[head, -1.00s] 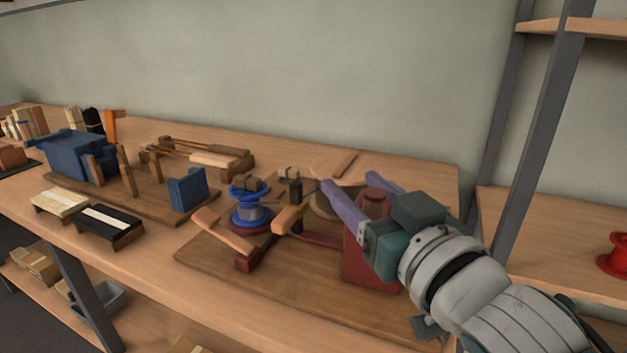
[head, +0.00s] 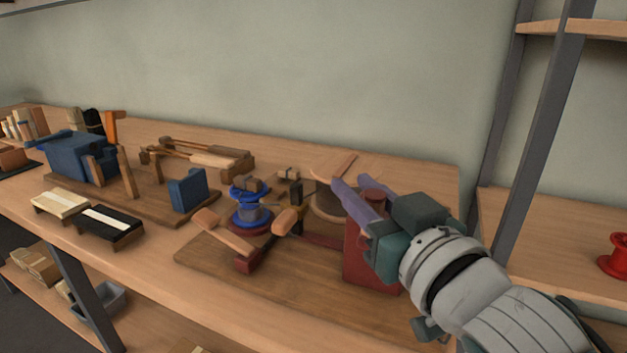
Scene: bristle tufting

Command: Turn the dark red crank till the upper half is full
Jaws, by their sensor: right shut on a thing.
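The dark red crank housing (head: 362,262) stands on a brown wooden board (head: 262,278) at the right of the bench. A dark red knob (head: 374,196) shows behind my right gripper. My right gripper (head: 346,186), with purple fingers, is at the top of the housing; its fingers are close together, and what they grip is mostly hidden. A blue spool (head: 250,212) stands on a dark red base at the board's left, with a dark red bar running towards the housing. A round brown drum (head: 328,203) is behind the fingers. My left gripper is not in view.
A blue vise-like block (head: 75,158) and a smaller blue block (head: 188,190) sit on another board at left. A pale brush block and a black one (head: 106,224) lie near the front edge. A shelf post (head: 538,120) and red spool (head: 614,255) are at right.

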